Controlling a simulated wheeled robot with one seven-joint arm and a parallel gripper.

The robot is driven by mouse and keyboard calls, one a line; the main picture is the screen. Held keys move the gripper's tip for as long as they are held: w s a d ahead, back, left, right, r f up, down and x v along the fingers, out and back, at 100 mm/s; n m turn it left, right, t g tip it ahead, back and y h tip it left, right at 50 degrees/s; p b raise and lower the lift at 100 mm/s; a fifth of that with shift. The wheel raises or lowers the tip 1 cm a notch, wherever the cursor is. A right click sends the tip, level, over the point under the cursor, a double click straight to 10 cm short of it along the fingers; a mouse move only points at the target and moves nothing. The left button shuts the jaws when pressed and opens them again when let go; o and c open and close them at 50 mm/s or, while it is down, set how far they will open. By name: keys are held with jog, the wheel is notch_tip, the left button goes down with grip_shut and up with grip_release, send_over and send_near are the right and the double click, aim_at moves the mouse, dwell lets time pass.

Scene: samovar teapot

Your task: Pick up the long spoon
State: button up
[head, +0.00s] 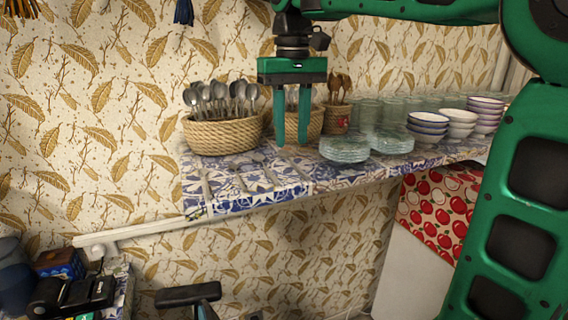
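My gripper (292,142) points straight down in front of the shelf's baskets. Its two green fingers are apart, with nothing seen between them. A few thin, pale, long items lie on the blue-and-white tiled shelf (330,181), left of and below my fingertips. One slim item (206,188) lies near the shelf's left end. They may be spoons, but they are too small and faint to tell which is the long spoon. Metal spoons (220,93) stand bowl-up in a wide woven basket (225,135) to the left of my gripper.
A second woven basket (313,124) stands partly behind my fingers. Stacked glass plates (344,149), glasses and bowls (428,126) fill the shelf's right side. A pale rail (140,231) runs left from the shelf.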

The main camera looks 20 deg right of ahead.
aim_at(292, 159)
jog(key=shift+f, duration=2.15)
grip_shut()
